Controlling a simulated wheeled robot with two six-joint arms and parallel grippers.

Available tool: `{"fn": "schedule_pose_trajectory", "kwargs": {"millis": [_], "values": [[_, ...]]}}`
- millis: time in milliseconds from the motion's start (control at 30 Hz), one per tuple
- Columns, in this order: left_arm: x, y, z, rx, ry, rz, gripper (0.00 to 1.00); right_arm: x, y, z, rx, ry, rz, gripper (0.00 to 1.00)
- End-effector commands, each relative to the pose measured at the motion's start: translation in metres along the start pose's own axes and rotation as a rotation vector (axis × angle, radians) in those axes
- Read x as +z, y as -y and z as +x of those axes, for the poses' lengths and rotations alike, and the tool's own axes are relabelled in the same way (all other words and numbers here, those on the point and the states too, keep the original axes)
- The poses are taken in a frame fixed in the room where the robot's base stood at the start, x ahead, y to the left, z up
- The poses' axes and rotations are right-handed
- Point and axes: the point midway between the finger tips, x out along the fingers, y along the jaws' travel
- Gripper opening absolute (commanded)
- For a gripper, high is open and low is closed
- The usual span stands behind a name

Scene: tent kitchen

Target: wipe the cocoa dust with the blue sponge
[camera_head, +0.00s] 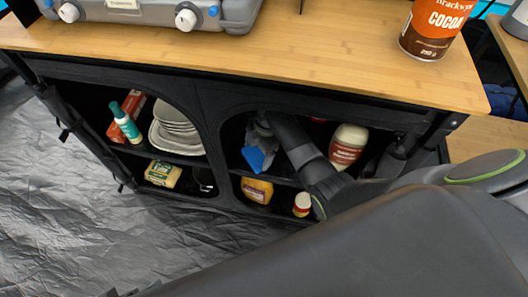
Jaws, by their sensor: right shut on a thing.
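The blue sponge (257,158) is in the upper right compartment of the cabinet under the counter. My right gripper (261,142) reaches into that compartment and is shut on the sponge, which sticks out below the fingers. My right arm comes in from the lower right and hides part of the compartment. No cocoa dust shows in this view. A brown and orange cocoa tin (428,30) stands upright on the right of the wooden counter. My left gripper is out of view.
The wooden counter (290,50) holds a grey stove (235,14). The shelves hold a white-capped bottle (347,147), a yellow package (257,190), a small jar (302,204), stacked plates (176,132), a teal bottle (125,122) and another package (163,174).

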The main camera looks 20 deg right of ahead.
Motion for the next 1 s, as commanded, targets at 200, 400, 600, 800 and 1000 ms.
{"fn": "schedule_pose_trajectory", "kwargs": {"millis": [200,400,600,800,1000], "values": [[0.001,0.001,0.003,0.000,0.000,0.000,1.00,-0.011,-0.008,0.007,0.004,-0.008,0.001,0.64],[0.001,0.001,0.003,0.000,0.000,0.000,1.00,-0.011,-0.008,0.007,0.003,-0.010,0.000,0.64],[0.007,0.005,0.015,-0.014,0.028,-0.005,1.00,-0.011,-0.007,0.007,0.002,-0.012,0.000,0.64],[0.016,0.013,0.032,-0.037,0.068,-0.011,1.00,-0.012,-0.007,0.008,0.001,-0.012,0.000,0.64],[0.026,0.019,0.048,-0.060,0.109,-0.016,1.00,-0.011,-0.006,0.008,-0.001,-0.013,0.001,0.64]]}}
